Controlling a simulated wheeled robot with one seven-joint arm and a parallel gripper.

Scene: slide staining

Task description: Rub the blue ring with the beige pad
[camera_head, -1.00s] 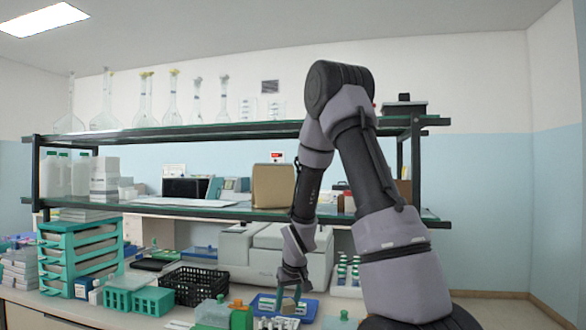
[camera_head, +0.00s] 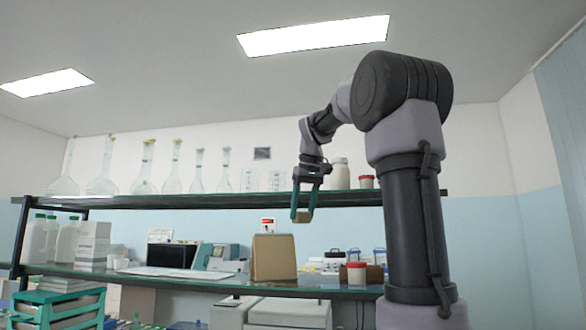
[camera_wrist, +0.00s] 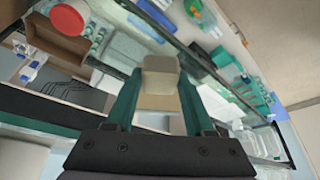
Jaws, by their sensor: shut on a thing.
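My gripper (camera_head: 304,202) is raised in front of the shelf unit, with its green fingers pointing down. It is shut on the beige pad (camera_head: 302,216), a small block between the fingertips. In the wrist view the beige pad (camera_wrist: 161,92) sits between the two green fingers of my gripper (camera_wrist: 160,100). The pad appears clear of other things. I cannot make out the blue ring in either view.
A glass upper shelf (camera_head: 180,201) with flasks runs behind my gripper. The lower shelf (camera_head: 215,283) carries a brown box (camera_head: 274,258) and a red-lidded jar (camera_head: 356,274). Green racks (camera_wrist: 255,92) stand on the bench in the wrist view.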

